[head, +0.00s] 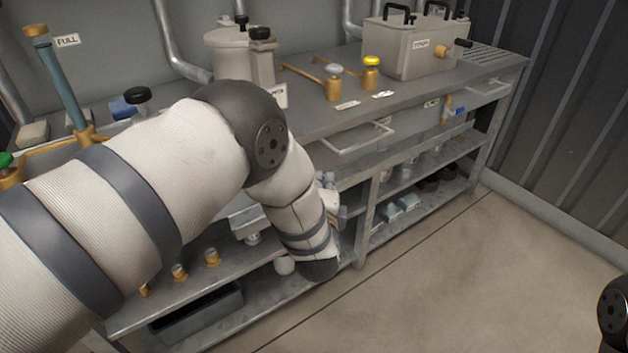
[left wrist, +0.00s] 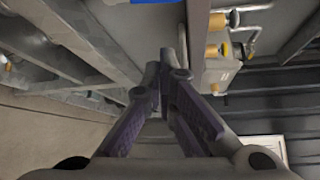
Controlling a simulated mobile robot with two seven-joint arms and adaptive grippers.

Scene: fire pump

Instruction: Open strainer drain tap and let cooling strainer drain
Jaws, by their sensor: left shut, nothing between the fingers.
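A grey lidded pot (head: 228,55) with black knobs stands at the back of the bench; it may be the cooling strainer, but I cannot tell. Two brass valves stand on the bench right of it, one grey-capped (head: 333,84), one yellow-capped (head: 371,73). Which fitting is the strainer drain tap is not clear. My left gripper (head: 331,184) is low in front of the bench edge, partly hidden by my forearm. In the left wrist view its fingers (left wrist: 168,60) are together and empty. My right gripper is out of view.
A grey box (head: 404,52) with black handles and a brass outlet stands on the bench at right. Pale rails (head: 352,140) stick out from the bench front. Lower shelves hold brass fittings (head: 212,257) and a dark tray (head: 197,312). The floor (head: 460,270) is clear.

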